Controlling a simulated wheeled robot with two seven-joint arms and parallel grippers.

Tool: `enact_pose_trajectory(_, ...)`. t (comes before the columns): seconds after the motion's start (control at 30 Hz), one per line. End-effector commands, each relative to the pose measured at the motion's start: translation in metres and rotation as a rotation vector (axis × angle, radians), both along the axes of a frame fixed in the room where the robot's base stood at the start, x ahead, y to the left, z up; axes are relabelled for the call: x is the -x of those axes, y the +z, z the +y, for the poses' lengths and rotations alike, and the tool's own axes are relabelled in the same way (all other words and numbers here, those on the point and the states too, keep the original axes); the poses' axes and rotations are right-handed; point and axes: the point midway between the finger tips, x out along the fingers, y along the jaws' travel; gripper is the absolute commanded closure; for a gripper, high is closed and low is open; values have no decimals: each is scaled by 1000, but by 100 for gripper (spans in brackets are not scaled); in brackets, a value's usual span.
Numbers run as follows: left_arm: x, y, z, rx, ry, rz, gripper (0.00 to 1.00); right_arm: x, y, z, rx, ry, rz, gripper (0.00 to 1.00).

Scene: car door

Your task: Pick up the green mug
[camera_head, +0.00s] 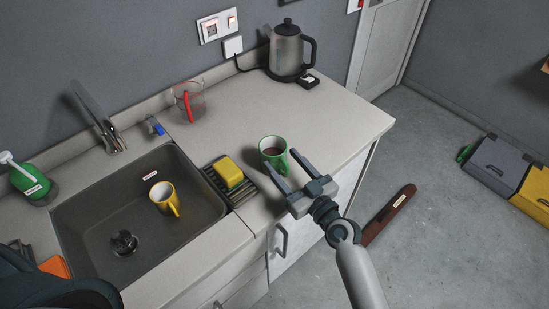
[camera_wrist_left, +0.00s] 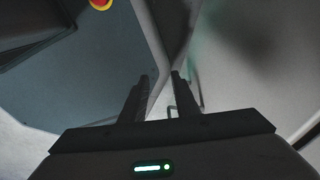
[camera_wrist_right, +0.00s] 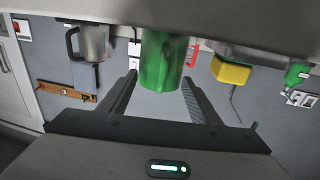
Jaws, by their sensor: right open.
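The green mug (camera_head: 273,151) stands upright on the counter, right of the sink, with dark contents inside. Its handle points towards my right gripper (camera_head: 280,164). That gripper is open, with its fingers reaching towards the handle side of the mug. In the right wrist view the mug (camera_wrist_right: 161,62) shows between and just beyond the open fingertips (camera_wrist_right: 159,79); I cannot tell whether they touch it. My left gripper (camera_wrist_left: 161,77) shows only in its wrist view, away from the mug, with a narrow empty gap between its fingers.
A yellow sponge (camera_head: 229,171) lies on a dark rack left of the mug. A yellow mug (camera_head: 165,197) is in the sink (camera_head: 95,205). A glass cup with a red handle (camera_head: 188,101) and a kettle (camera_head: 287,50) stand at the back. The counter right of the mug is clear.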

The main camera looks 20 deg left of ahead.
Motion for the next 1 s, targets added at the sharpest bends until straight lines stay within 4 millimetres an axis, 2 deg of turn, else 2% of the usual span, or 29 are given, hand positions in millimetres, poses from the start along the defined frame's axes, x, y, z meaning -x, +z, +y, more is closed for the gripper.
enact_pose_trajectory(0.2, 0, 0, 0, 0, 0, 0, 72, 0, 0, 0, 0, 0, 0, 43)
enact_pose_trajectory(0.23, 0, 0, 0, 0, 0, 0, 72, 0, 0, 0, 0, 0, 0, 45)
enact_pose_trajectory(0.4, 0, 0, 0, 0, 0, 0, 72, 0, 0, 0, 0, 0, 0, 86)
enact_pose_trajectory(0.47, 0, 0, 0, 0, 0, 0, 72, 0, 2, 0, -2, -1, -2, 97)
enact_pose_trajectory(0.77, 0, 0, 0, 0, 0, 0, 72, 0, 3, 0, -3, -1, -3, 97)
enact_pose_trajectory(1.0, 0, 1, 0, 0, 0, 0, 72, 0, 19, 1, -5, 0, -5, 97)
